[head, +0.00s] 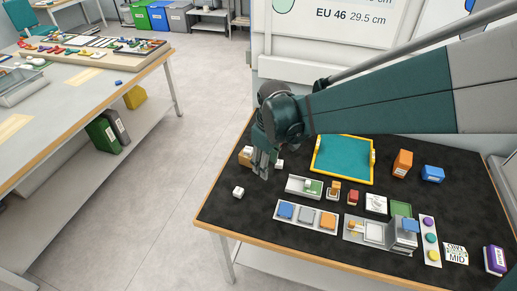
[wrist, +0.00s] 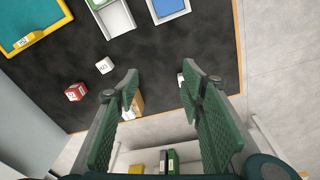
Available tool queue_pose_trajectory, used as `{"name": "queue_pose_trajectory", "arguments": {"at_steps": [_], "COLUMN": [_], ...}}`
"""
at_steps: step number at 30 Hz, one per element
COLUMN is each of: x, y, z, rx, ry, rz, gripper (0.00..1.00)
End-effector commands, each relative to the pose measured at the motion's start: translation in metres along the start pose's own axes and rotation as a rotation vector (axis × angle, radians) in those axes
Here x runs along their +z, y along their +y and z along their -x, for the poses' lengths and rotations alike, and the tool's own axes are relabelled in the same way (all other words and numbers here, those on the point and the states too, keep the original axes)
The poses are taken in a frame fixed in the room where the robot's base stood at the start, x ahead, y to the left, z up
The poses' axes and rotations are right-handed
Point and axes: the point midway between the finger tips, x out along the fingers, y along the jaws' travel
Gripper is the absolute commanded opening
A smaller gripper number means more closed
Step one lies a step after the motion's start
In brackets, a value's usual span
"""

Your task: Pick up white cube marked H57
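My gripper (head: 262,168) hangs above the left part of the black table, with its fingers pointing down. In the wrist view my gripper (wrist: 160,76) is open, with nothing between its fingers. One white cube (head: 238,191) sits near the table's left edge; in the wrist view a white cube (wrist: 181,79) is mostly hidden behind the right finger. Another white cube (head: 279,163) lies just right of the gripper; in the wrist view a white cube (wrist: 105,65) with a small dark mark lies left of the fingers. The marks are too small to tell which is H57.
A tan block (head: 246,154) stands just behind the gripper, and a red cube (wrist: 75,92) lies at left in the wrist view. A teal tray with yellow rim (head: 343,182) and a grey tray (head: 296,190) lie to the right. The table's wooden edge (head: 214,194) is close.

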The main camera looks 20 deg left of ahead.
Motion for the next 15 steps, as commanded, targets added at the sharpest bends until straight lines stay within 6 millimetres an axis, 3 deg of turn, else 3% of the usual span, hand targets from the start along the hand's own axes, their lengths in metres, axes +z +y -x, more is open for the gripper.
{"name": "queue_pose_trajectory", "arguments": {"at_steps": [9,15], "x": [-0.052,-0.073], "y": [-0.036,-0.056], "z": [-0.054,-0.081], "rx": [-0.043,-0.065], "ry": [-0.049,-0.075], "rz": [0.154,0.230], "gripper": [0.39,0.39]}}
